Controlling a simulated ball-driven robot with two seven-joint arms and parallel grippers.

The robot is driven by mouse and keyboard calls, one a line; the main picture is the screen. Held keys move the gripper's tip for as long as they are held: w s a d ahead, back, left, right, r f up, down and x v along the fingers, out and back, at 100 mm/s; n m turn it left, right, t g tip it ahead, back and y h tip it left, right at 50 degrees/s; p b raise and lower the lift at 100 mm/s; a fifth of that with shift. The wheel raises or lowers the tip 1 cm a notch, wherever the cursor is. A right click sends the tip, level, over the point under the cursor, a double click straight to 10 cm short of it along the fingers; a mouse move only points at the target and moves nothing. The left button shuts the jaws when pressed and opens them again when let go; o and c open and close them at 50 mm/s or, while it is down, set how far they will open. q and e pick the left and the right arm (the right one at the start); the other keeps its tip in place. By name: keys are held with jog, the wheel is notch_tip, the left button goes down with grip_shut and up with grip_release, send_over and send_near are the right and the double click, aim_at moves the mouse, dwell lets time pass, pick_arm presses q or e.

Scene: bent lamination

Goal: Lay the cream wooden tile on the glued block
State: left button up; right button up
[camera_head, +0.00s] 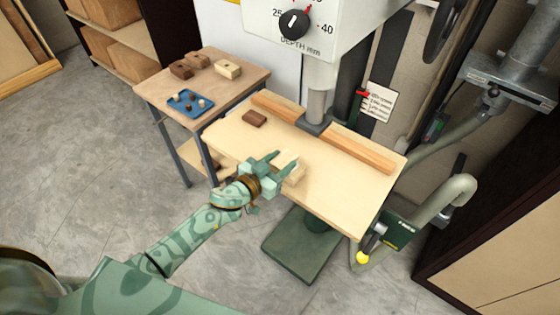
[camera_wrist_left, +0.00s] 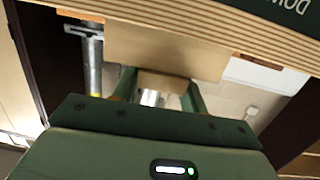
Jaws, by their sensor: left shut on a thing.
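My left gripper (camera_head: 277,165) is over the front middle of the drill-press table, shut on a cream wooden tile (camera_head: 288,157) that shows between and just beyond its fingers. A pale block (camera_head: 297,176) shows beside the fingers, partly hidden by them; it looks like the glued block, but no glue can be made out. I cannot tell whether tile and block touch. In the left wrist view a tan wooden piece (camera_wrist_left: 163,80) sits between the fingers, below a wider pale board (camera_wrist_left: 165,45). My right gripper is not in view.
The pale drill-press table (camera_head: 335,196) has a wooden fence (camera_head: 362,151) along its back and a small brown block (camera_head: 254,118) at its left. A side table (camera_head: 153,90) carries a blue tray (camera_head: 188,109) and several wooden blocks. The drill-press table's right side is clear.

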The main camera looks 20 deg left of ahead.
pick_arm(q)
jog(key=o, duration=1.5)
notch_tip(320, 180, up, 6)
jog(key=p, duration=0.6)
jog(key=shift+p, duration=0.35)
